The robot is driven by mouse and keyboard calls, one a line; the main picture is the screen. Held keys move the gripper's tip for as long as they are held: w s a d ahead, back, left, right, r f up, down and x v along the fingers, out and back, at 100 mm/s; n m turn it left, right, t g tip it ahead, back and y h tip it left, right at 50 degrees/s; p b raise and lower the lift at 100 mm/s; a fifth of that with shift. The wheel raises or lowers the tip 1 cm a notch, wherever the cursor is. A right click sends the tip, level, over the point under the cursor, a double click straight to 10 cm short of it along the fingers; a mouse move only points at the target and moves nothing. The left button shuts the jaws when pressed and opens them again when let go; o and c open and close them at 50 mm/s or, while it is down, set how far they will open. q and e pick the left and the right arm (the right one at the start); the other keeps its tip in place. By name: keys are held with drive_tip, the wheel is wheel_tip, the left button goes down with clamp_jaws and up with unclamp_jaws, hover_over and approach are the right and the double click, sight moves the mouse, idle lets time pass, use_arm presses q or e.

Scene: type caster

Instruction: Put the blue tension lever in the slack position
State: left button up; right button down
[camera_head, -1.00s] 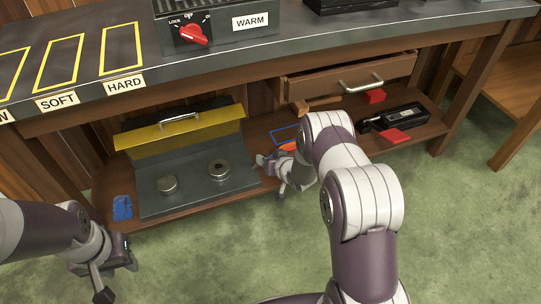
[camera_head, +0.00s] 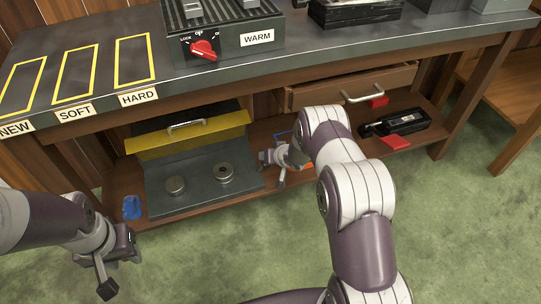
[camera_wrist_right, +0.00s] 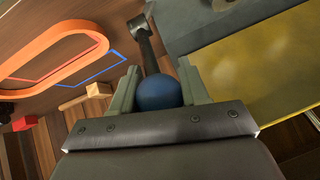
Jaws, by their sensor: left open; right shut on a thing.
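The blue tension lever shows in the right wrist view as a round blue knob (camera_wrist_right: 158,92) on a dark metal arm beside the grey press. My right gripper (camera_wrist_right: 155,85) has its two fingers on either side of the knob and is shut on it. In the head view my right gripper (camera_head: 272,160) is at the right side of the grey press (camera_head: 200,190) on the lower shelf; the knob is hidden there. My left gripper (camera_head: 118,268) is open and empty, low at the left, in front of the shelf.
The press has a raised yellow lid (camera_head: 190,137). An orange loop (camera_wrist_right: 95,42) lies near the lever. A drawer (camera_head: 350,85), a black tool (camera_head: 395,123) and red blocks (camera_head: 395,143) are to the right. The tabletop (camera_head: 150,50) is above, with a red knob (camera_head: 204,50). Green floor is open in front.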

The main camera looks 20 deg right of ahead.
drive_tip(key=c, duration=0.6)
unclamp_jaws()
drive_tip(key=shift+w+r, duration=0.25)
drive_tip(key=shift+f, duration=0.1)
drive_tip(key=shift+s, duration=0.1)
drive_tip(key=p+v, duration=0.6)
drive_tip(key=v, duration=0.6)
drive_tip(key=shift+s+d, duration=0.1)
drive_tip(key=shift+s, duration=0.2)
